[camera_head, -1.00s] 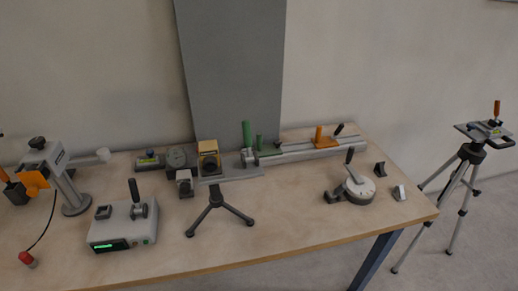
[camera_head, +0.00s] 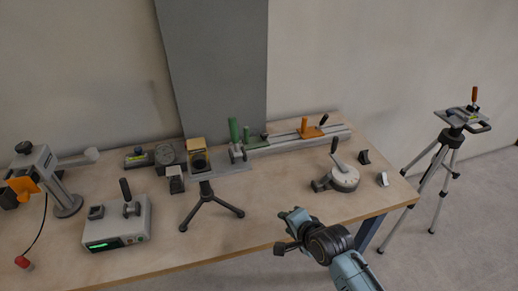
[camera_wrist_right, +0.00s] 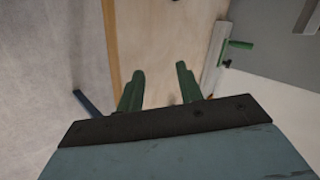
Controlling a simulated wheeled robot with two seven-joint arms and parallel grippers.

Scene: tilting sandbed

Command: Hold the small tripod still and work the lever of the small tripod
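The small tripod (camera_head: 209,203) stands on the table near its front middle, with dark splayed legs. Its top overlaps the devices behind it, and I cannot make out its lever clearly. My right gripper (camera_head: 289,218) is in front of the table's front edge, to the right of the tripod and apart from it. In the right wrist view its two green fingers (camera_wrist_right: 159,86) are spread with nothing between them. The tripod cannot be made out in that view. My left gripper is not in view.
Behind the tripod stand a yellow-framed device (camera_head: 197,144) and a rail with green and orange handles (camera_head: 290,140). A grey box with a green display (camera_head: 116,232) is left, a round dial base (camera_head: 343,180) right. A tall tripod (camera_head: 442,165) stands on the floor.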

